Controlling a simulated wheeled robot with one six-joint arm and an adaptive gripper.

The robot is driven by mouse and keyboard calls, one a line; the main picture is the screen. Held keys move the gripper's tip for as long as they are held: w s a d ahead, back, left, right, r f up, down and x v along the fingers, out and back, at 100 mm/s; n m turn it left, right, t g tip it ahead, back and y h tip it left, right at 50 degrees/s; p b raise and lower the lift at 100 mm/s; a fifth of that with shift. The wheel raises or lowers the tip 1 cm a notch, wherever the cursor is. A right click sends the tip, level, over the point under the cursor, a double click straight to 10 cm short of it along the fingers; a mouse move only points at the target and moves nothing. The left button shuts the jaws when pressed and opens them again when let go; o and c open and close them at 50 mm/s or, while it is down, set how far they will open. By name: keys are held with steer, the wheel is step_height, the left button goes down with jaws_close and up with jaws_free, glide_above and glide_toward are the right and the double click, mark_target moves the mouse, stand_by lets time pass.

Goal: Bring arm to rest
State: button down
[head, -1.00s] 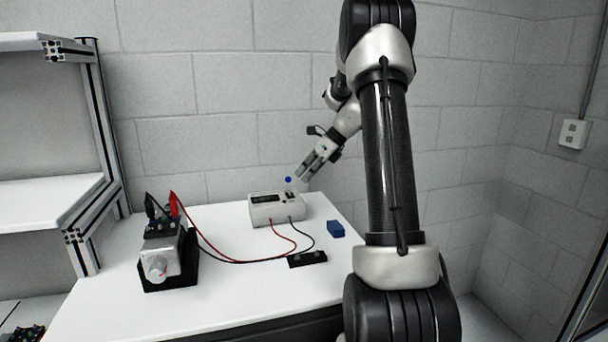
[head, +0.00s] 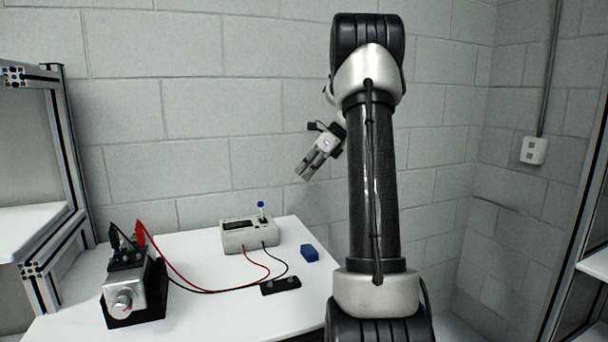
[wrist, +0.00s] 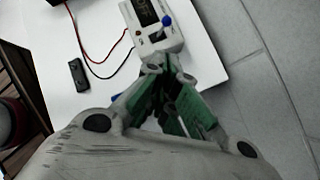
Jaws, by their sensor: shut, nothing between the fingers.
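My gripper (head: 308,171) hangs in the air in the head view, to the right of and above the grey meter box, apart from everything. It is shut and empty. In the wrist view its green-padded fingers (wrist: 172,105) point toward the meter box (wrist: 158,30), which stands on the white table below. The same meter box (head: 249,235) has a small blue-topped lever (head: 261,207) on top, which also shows in the wrist view as a blue knob (wrist: 168,20). My arm rises in front of the table's right side.
On the white table (head: 215,300) are a servo motor in a black mount (head: 125,292) with red and black leads, a blue block (head: 309,253) and a black strip (head: 281,286). A metal-framed shelf (head: 50,190) stands at the left. A brick wall (head: 205,110) is behind.

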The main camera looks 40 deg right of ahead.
stand_by(0.4)
steer(key=s+f+n+g+h, duration=0.2)
steer(key=s+f+n, duration=0.4)
steer(key=n, duration=0.4)
steer(key=s+a+r+n+t+h, duration=0.1)
steer(key=s+a+r+n+h, duration=0.1)
steer(key=s+a+n, duration=0.7)
steer(key=s+a+r+n+h, duration=0.2)
steer(key=s+a+n, duration=0.8)
steer(key=s, duration=0.4)
steer(key=shift+r+t, duration=0.15)
steer(key=shift+t, duration=0.25)
